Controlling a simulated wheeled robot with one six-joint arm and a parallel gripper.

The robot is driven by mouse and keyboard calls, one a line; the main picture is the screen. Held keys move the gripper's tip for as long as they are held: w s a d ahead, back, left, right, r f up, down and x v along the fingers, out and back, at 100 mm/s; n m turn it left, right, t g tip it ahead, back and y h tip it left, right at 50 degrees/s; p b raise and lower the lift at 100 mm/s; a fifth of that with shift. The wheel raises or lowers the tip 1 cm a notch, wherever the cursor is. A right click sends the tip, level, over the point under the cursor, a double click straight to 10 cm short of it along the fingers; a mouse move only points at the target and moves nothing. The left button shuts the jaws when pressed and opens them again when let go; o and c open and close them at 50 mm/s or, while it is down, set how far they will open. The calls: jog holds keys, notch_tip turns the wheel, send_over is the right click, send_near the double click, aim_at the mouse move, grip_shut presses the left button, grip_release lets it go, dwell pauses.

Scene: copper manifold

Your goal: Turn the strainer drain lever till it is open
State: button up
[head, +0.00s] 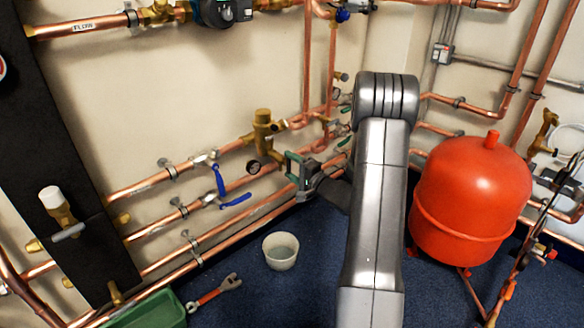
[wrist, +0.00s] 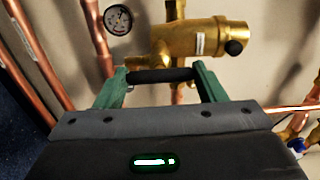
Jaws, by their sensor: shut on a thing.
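The brass strainer body (wrist: 190,45) is close ahead in the wrist view, with a dark round cap at its right end. In the head view a brass fitting (head: 263,130) stands on the pipes beside a small gauge; it looks like the same part. My gripper (wrist: 162,80), with green fingers, is just below the brass body. A dark bar (wrist: 160,75), which appears to be the drain lever, spans between the fingertips, and the gripper is shut on it. In the head view my gripper (head: 298,168) is right of and below the fitting; the lever cannot be made out there.
The gauge (wrist: 118,19) is left of the strainer. Copper pipes run along the wall, with blue-handled valves (head: 235,200) on the left. A white bucket (head: 281,262), a red wrench (head: 215,291) and a green box (head: 150,314) are on the blue floor. A red tank (head: 470,190) stands right.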

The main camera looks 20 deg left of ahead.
jog(key=o, duration=1)
jog(key=p+v, duration=0.3)
jog(key=v, duration=1)
jog(key=shift+s+d, duration=0.15)
jog(key=shift+d, duration=0.2)
jog(key=shift+a, duration=0.1)
jog(key=b+x, duration=0.3)
jog(key=x, duration=1)
jog(key=shift+a, duration=0.3)
